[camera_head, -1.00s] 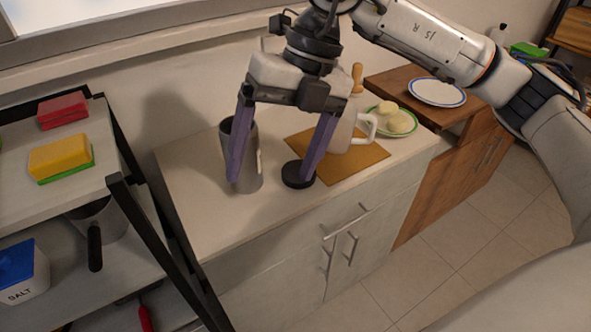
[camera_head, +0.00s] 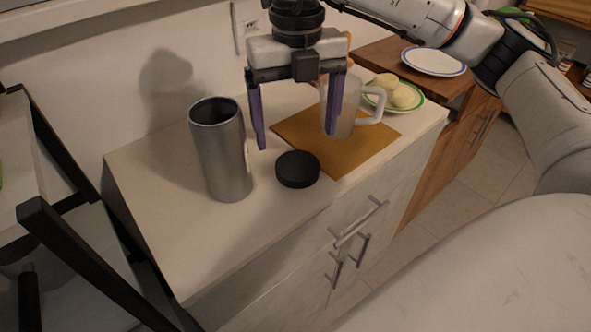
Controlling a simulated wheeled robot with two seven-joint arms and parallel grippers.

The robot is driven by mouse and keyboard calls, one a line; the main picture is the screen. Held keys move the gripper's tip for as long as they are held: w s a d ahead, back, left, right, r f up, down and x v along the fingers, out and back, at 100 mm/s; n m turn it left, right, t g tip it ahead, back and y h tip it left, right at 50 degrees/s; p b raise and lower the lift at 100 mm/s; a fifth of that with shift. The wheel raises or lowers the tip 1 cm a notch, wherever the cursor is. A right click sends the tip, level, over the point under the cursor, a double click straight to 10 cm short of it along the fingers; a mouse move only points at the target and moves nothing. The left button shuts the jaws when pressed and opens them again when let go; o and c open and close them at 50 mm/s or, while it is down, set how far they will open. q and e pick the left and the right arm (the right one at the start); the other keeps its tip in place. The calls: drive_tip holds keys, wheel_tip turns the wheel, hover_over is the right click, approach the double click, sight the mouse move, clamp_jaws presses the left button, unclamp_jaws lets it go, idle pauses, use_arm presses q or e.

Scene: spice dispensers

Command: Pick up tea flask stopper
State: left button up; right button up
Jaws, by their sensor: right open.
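The black round stopper (camera_head: 297,169) lies flat on the pale counter, touching or very near the front left edge of the brown mat. The grey metal tea flask (camera_head: 222,150) stands upright and open-topped to its left. My right gripper (camera_head: 297,141) is open and empty, with its two purple fingers pointing down. It appears above and behind the stopper, its left finger between flask and stopper in the picture and its right finger in front of the white mug. My left gripper is not in view.
A white mug (camera_head: 345,108) stands on the brown mat (camera_head: 357,150). Behind it is a green-rimmed plate (camera_head: 417,104) with pale round food. A white plate (camera_head: 434,61) sits on the wooden cabinet. A black-framed shelf (camera_head: 52,235) stands at the left. The counter's front left is clear.

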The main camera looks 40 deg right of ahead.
sight(298, 165)
drive_tip(key=shift+s+a+f, duration=0.1)
drive_tip(key=shift+s+f, duration=0.1)
drive_tip(key=shift+f, duration=1.55)
drive_tip(key=shift+s+a+f, duration=0.1)
drive_tip(key=shift+s+f, duration=0.05)
drive_tip(key=shift+f, duration=1.6)
drive_tip(key=c, duration=1.1)
